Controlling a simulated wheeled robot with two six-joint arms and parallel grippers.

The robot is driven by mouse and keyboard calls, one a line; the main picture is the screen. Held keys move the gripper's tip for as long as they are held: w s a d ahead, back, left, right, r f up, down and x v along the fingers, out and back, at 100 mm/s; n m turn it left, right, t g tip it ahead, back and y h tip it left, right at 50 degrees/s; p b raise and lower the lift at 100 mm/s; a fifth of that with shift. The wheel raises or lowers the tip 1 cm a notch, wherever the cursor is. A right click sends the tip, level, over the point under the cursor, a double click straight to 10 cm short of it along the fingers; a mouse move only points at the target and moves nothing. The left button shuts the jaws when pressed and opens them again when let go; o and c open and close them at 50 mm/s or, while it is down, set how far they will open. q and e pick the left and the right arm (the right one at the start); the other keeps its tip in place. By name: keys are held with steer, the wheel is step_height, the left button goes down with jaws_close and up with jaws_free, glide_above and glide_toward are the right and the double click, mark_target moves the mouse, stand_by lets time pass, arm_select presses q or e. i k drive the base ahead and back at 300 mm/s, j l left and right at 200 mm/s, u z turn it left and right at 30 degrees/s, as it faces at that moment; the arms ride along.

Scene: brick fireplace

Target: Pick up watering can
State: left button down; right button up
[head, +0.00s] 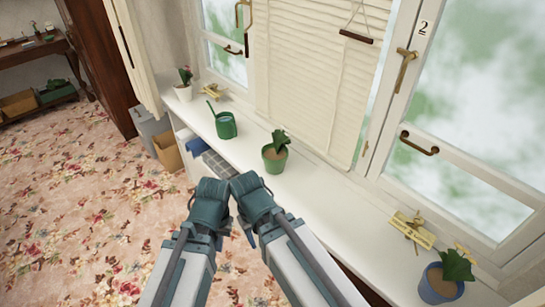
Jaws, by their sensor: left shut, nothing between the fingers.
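The watering can (226,126) is small and dark green, with a thin spout sticking up on its left. It stands upright on the white window sill, behind a green plant pot as seen along the sill. My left gripper (207,190) is in front of the sill's edge, nearer than the can and apart from it. It is shut and empty. My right gripper (250,188) is close beside it, and its fingers are hidden behind the wrist.
Also on the white sill (325,203) are a green potted plant (275,158), a white potted plant (184,91) and a blue potted plant (439,284). Window handles project above it. A cardboard box (167,152) stands by the sill's far end. Flowered carpet (90,220) is clear at left.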

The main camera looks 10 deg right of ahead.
mark_target(226, 127)
steer(key=i+j, duration=0.15)
steer(key=j, duration=0.25)
steer(key=i+j, duration=0.15)
steer(key=j, duration=0.25)
steer(key=i+j+z, duration=0.1)
steer(key=j, duration=0.35)
steer(key=i+j, duration=0.2)
steer(key=j, duration=0.2)
steer(key=i+j+z, duration=0.1)
steer(key=j, duration=0.3)
steer(key=i+j, duration=0.15)
steer(key=j, duration=0.3)
